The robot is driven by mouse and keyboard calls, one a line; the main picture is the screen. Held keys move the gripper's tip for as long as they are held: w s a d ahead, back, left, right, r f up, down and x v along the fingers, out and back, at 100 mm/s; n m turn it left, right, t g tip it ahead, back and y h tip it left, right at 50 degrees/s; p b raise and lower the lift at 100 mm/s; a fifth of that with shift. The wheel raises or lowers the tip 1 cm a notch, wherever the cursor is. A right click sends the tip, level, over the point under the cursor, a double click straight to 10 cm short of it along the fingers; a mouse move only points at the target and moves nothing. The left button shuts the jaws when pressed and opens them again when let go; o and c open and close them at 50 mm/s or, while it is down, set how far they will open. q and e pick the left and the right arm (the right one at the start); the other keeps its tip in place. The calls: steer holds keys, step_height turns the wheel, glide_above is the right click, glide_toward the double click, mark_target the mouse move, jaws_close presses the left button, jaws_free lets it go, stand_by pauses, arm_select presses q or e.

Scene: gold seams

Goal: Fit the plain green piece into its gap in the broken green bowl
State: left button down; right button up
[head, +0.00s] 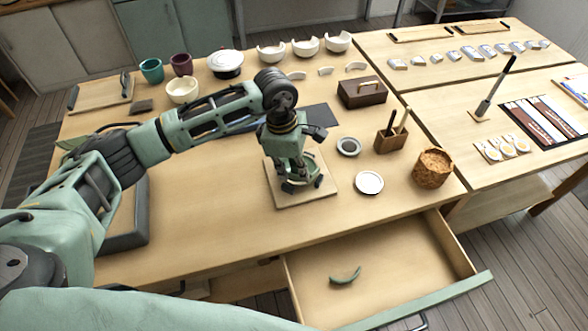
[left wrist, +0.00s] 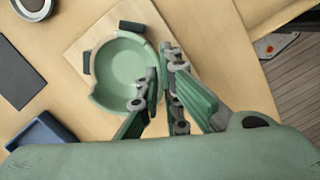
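The broken green bowl (left wrist: 126,62) sits on a light wooden board (left wrist: 85,33) in the left wrist view, with dark clamp blocks (left wrist: 86,62) at its rim. A curved green piece (head: 345,275) lies in the open drawer. My right gripper is not in view.
The open drawer (head: 440,244) juts out at the table's front. White dishes (head: 369,183), a wooden tool holder (head: 391,140) and a cork pot (head: 433,168) stand right of the board. White broken bowls (head: 272,52) and a brown box (head: 361,94) are behind.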

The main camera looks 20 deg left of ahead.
arm_select(q)
steer(key=shift+b, duration=0.55)
stand_by(0.9)
steer(key=shift+f+b, duration=0.35)
steer(key=shift+b, duration=0.2)
steer(key=shift+b, duration=0.85)
stand_by(1.6)
steer(key=shift+f+b, duration=0.3)
steer(key=shift+b, duration=0.3)
stand_by(1.3)
steer(key=c, duration=1.9)
jaws_free()
steer(key=shift+o, duration=0.2)
steer(key=o, duration=0.5)
steer(key=shift+c, duration=0.2)
